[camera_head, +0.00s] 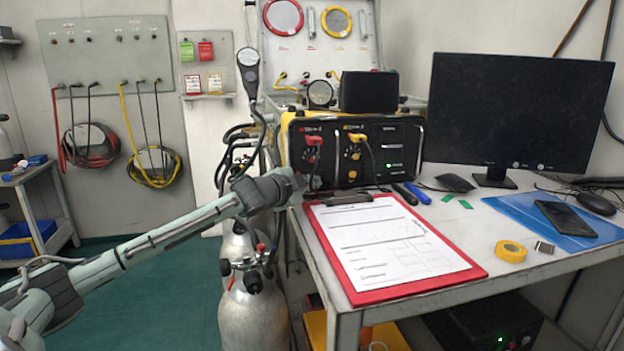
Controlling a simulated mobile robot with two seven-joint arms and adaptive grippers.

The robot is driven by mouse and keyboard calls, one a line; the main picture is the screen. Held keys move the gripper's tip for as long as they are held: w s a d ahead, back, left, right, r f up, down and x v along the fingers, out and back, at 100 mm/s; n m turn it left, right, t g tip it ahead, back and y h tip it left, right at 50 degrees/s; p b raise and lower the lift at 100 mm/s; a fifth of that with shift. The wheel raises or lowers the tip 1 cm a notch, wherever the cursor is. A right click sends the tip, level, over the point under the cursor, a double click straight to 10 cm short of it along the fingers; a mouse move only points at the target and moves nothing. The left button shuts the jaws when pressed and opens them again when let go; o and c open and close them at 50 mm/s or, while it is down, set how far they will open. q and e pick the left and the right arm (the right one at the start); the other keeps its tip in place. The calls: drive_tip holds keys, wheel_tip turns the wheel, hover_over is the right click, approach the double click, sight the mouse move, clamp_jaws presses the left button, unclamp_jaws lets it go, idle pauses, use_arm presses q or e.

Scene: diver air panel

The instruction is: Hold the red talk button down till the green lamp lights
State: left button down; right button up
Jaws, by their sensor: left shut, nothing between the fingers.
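The diver air panel (403,147) is a black-faced box with yellow edges at the back of the table. A red fitting (313,140) and a yellow fitting (356,138) sit on its face. A small green light (388,166) glows at the lower right of the face. I cannot make out the red talk button for certain; my gripper covers part of the panel's lower left. My left gripper (298,184) is shut and empty, its tip at or just in front of that lower left corner. I cannot tell whether it touches. My right gripper is out of view.
A red clipboard (362,296) with paper lies on the table in front of the panel. A monitor (515,112) stands to the right. Yellow tape (510,251) and a blue folder (522,208) lie at right. A gas cylinder (252,312) stands below my left arm.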

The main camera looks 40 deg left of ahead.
sight(318, 205)
use_arm(q)
drive_tip(key=shift+w+a+p, duration=0.25)
drive_tip(key=shift+a+p, duration=0.05)
drive_tip(key=shift+p, duration=0.1)
idle(0.3)
idle(1.5)
drive_tip(key=shift+s+d, duration=0.5)
drive_tip(key=shift+d, duration=0.1)
drive_tip(key=shift+s+d, duration=0.3)
drive_tip(key=shift+d, duration=0.1)
drive_tip(key=shift+s+d, duration=1.35)
drive_tip(key=shift+d, duration=0.2)
